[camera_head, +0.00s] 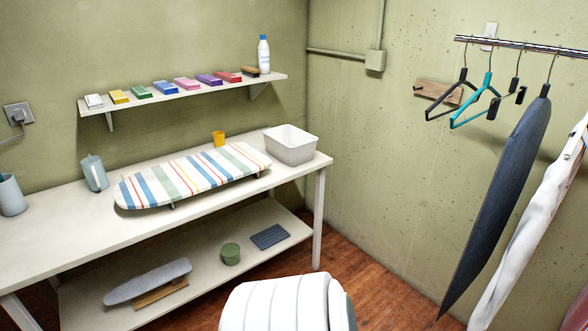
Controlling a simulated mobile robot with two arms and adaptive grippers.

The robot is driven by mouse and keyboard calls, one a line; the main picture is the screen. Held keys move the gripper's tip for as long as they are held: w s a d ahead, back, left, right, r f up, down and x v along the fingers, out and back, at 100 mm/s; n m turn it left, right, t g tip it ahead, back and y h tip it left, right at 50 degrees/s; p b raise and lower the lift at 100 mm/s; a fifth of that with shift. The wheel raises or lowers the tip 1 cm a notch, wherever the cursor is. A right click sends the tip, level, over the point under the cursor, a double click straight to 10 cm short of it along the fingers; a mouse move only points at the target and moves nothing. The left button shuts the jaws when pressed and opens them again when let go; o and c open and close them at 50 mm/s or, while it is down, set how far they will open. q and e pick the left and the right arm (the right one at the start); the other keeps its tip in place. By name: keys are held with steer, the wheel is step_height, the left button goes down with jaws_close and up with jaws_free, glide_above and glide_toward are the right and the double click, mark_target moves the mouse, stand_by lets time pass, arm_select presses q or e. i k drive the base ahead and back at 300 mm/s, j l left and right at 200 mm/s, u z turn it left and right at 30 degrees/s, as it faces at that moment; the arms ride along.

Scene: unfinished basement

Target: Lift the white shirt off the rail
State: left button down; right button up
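The white shirt (528,244) hangs at the right edge of the head view, in front of the wall. Its upper right part and its hanger are cut off by the picture edge. The rail (520,46) runs along the top right. A dark blue garment (503,185) hangs just left of the shirt, close beside it. Neither of my grippers is in view.
A black hanger (440,112), a teal hanger (484,99) and a black clip hanger (510,95) hang left of the garments. A reddish garment (577,312) shows at the lower right edge. A workbench (60,240) with an ironing board (190,176) stands left. Floor shows between.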

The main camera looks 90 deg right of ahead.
mark_target(537, 218)
steer(key=z, duration=2.7)
